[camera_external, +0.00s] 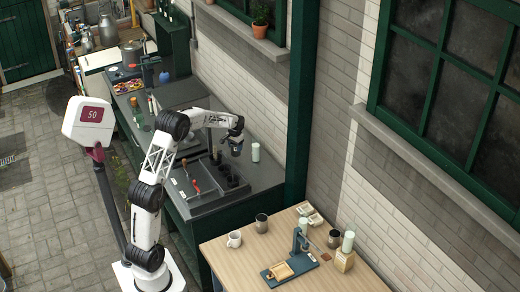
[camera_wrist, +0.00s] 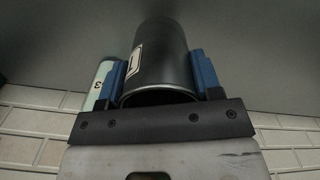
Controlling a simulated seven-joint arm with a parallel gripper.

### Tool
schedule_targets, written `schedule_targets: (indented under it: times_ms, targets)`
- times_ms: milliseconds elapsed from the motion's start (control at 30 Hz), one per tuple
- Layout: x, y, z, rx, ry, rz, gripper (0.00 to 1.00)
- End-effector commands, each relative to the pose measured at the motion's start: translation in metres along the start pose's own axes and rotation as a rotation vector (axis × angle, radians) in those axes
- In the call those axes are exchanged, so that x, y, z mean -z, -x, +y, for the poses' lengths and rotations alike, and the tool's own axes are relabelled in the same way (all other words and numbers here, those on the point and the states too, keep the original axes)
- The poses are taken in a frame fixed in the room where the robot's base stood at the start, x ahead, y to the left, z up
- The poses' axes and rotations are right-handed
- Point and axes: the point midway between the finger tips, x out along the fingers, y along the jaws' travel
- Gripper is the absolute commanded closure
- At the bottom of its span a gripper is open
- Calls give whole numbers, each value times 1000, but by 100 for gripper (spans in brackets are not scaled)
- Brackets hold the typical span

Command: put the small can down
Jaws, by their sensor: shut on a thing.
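My gripper (camera_external: 236,138) is over the right end of the dark counter. In the wrist view its blue fingers (camera_wrist: 165,78) are shut on a dark grey can (camera_wrist: 170,50), one finger on each side. The can has a white label with a black mark on its left side. In the external view the can is a small dark shape (camera_external: 236,150) under my gripper. Whether its bottom touches the counter cannot be told.
A pale green can (camera_external: 255,152) stands just right of the held can; it also shows in the wrist view (camera_wrist: 102,88) behind the left finger, marked 3. A grey tray (camera_external: 192,183) with tools and dark cups lies in front. The brick wall is close behind.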

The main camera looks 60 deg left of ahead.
Motion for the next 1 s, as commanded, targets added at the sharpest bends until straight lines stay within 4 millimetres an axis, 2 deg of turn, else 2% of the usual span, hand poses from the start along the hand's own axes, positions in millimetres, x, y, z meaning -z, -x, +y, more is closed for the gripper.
schedule_targets:
  times_ms: [200,400,600,1000]
  targets:
    - [16,0,-39,0,2,0,67]
    - [27,0,-65,0,1,1,67]
    - [30,0,-74,0,1,0,67]
    - [30,-6,-73,0,0,-1,67]
